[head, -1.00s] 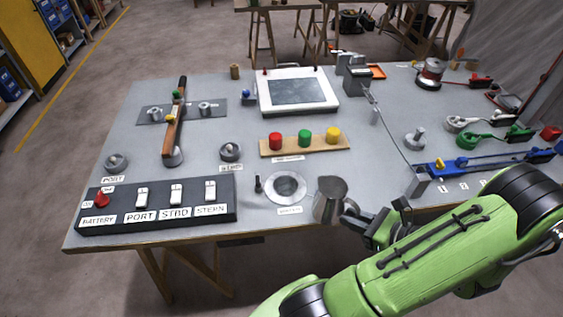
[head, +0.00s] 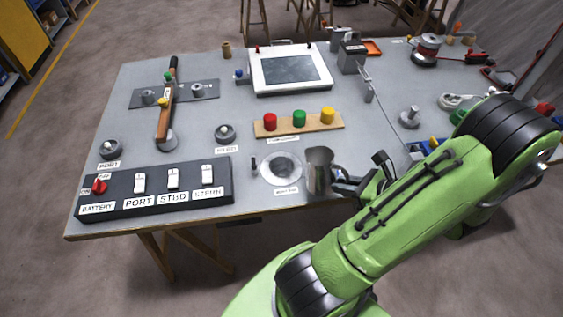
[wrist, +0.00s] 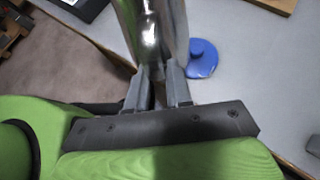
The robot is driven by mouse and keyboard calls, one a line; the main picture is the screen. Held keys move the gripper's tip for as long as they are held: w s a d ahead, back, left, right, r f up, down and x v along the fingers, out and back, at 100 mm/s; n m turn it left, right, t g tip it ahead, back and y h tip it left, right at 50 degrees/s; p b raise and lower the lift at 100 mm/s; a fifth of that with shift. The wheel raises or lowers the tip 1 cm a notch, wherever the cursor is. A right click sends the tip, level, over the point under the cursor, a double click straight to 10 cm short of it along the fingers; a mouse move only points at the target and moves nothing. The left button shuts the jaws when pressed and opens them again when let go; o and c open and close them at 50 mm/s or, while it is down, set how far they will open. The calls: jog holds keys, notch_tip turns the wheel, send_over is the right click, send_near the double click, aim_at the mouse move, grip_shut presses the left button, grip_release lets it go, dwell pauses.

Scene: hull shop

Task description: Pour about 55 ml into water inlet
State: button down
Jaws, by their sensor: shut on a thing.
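A shiny metal jug (head: 319,172) stands upright in the head view, just right of the round metal inlet (head: 281,169) near the table's front edge. The small label below the inlet is too blurred to read. My gripper (head: 345,186) comes from the right and is shut on the jug's handle side. In the wrist view my gripper (wrist: 158,88) has its fingers at the jug (wrist: 152,30), whose upper part is cut off. The jug's contents cannot be seen. I cannot tell whether its base touches the table.
A dark switch panel (head: 155,190) lies left of the inlet. A wooden strip with red, green and yellow buttons (head: 299,119) is behind it. A small black lever (head: 254,165) is at the inlet's left. A blue disc (wrist: 202,58) shows beside the jug in the wrist view.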

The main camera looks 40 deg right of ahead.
aim_at(312, 154)
jog(key=shift+w+a+r+g, duration=0.1)
jog(key=shift+w+r+g, duration=0.15)
jog(key=shift+w+g, duration=0.35)
jog(key=r+g+p, duration=0.1)
jog(key=w+r+g+p, duration=0.1)
jog(key=p, duration=0.1)
jog(key=shift+r, duration=0.2)
jog(key=shift+w+a+r+g+h+p, duration=0.15)
jog(key=shift+w+g+h+p, duration=0.15)
jog(key=shift+w+g+p, duration=0.6)
jog(key=w+g+p, duration=0.1)
jog(key=g, duration=0.1)
jog(key=g+p, duration=0.1)
jog(key=p, duration=0.1)
jog(key=shift+w+a+r+g, duration=0.1)
jog(key=shift+w+r+g, duration=0.3)
jog(key=shift+w+g+h+p, duration=0.3)
jog(key=shift+g+p, duration=0.3)
jog(key=shift+p, duration=0.1)
jog(key=shift+w+f+g, duration=0.55)
jog(key=shift+f+g, duration=0.15)
jog(key=shift+g, duration=0.2)
jog(key=shift+w+a, duration=0.1)
